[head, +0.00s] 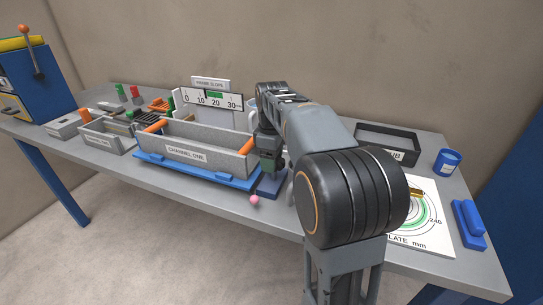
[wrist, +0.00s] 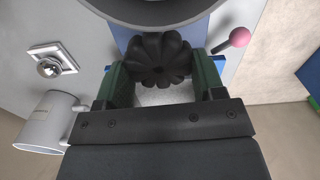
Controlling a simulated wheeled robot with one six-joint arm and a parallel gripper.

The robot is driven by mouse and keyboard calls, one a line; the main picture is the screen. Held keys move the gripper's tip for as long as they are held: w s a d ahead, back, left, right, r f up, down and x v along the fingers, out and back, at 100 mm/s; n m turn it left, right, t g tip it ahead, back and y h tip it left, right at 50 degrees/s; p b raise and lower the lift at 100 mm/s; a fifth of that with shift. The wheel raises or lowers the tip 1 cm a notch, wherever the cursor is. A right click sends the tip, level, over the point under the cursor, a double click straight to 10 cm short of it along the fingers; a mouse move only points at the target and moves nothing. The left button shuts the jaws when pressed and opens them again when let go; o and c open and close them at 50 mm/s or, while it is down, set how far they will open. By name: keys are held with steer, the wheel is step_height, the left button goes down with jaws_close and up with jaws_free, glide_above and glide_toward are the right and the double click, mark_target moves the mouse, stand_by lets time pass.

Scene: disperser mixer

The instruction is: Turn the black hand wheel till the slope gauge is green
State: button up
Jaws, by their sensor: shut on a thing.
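The black hand wheel (wrist: 158,62) is a lobed knob in the wrist view, between the two green fingers of my gripper (wrist: 162,70). The gripper is shut on it, one finger on each side. In the head view my gripper (head: 268,162) is low at the right end of the grey channel, and the wheel is hidden there. The slope gauge (head: 207,98) is a white scale marked 0 to 30 with a green band, standing behind the channel. Its pointer is too small to read surely.
The grey trough labelled CHANNEL ONE (head: 190,155) sits on a blue base (head: 185,172). A pink ball knob (head: 255,200) sticks out at the table's front edge, beside the wheel in the wrist view. A grey mug (wrist: 45,122) is nearby.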

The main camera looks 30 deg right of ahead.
steer(key=m+p, duration=0.2)
steer(key=m, duration=0.1)
steer(key=m+p, duration=0.2)
steer(key=m, duration=0.1)
steer(key=shift+d+r, duration=0.15)
steer(key=m+p, duration=0.2)
steer(key=m, duration=0.4)
steer(key=shift+d+p, duration=0.15)
steer(key=shift+p, duration=0.2)
steer(key=shift+m, duration=0.3)
steer(key=o, duration=0.9)
step_height(320, 180, up, 14)
steer(key=shift+f+p, duration=0.2)
steer(key=shift+p, duration=0.9)
steer(key=shift+w, duration=0.1)
